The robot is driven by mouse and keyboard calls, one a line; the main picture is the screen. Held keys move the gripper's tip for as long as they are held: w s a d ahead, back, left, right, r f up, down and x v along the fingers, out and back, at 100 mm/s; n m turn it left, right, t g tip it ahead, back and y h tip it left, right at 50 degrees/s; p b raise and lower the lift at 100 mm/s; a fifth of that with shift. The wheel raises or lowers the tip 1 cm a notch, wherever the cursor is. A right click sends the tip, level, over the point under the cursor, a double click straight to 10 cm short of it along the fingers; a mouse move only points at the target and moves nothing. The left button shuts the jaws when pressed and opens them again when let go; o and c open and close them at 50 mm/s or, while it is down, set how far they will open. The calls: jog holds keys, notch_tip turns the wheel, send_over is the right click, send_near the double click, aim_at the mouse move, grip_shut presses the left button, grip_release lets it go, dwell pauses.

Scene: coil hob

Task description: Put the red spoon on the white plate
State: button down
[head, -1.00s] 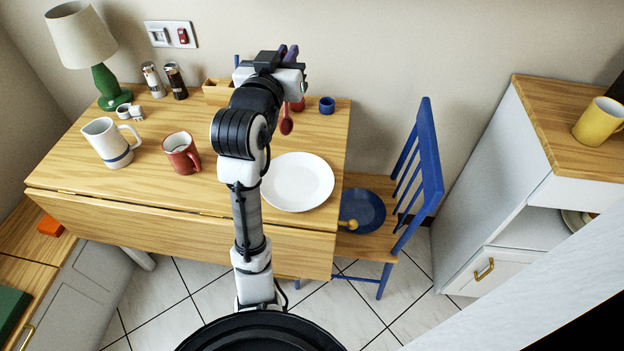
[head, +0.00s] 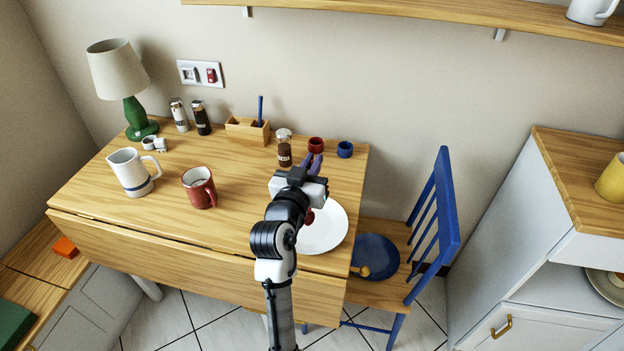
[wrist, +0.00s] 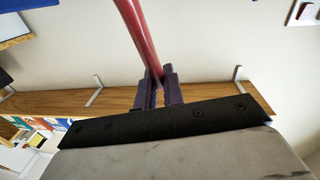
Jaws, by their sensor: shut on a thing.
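My gripper (head: 314,164) is shut on the red spoon (head: 309,216). In the wrist view the spoon's red handle (wrist: 141,42) runs between the two purple fingers (wrist: 158,90). In the head view only a small red part of the spoon shows, below the gripper and against the left part of the white plate; the rest is hidden by my wrist. The white plate (head: 328,232) lies on the table near its right front edge, partly covered by my arm. I cannot tell whether the spoon touches the plate.
A red mug (head: 200,188) and a white jug (head: 132,172) stand to the left. A brown-filled jar (head: 284,155), red cup (head: 315,145) and blue cup (head: 345,149) stand behind the plate. A blue chair (head: 440,215) holds a blue plate (head: 375,256) at right.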

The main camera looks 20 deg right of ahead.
jog(key=shift+f, duration=2.35)
jog(key=shift+f, duration=0.15)
jog(key=c, duration=1.5)
grip_release()
jog(key=shift+b, duration=0.3)
jog(key=shift+b+v, duration=1.2)
jog(key=shift+v, duration=4.85)
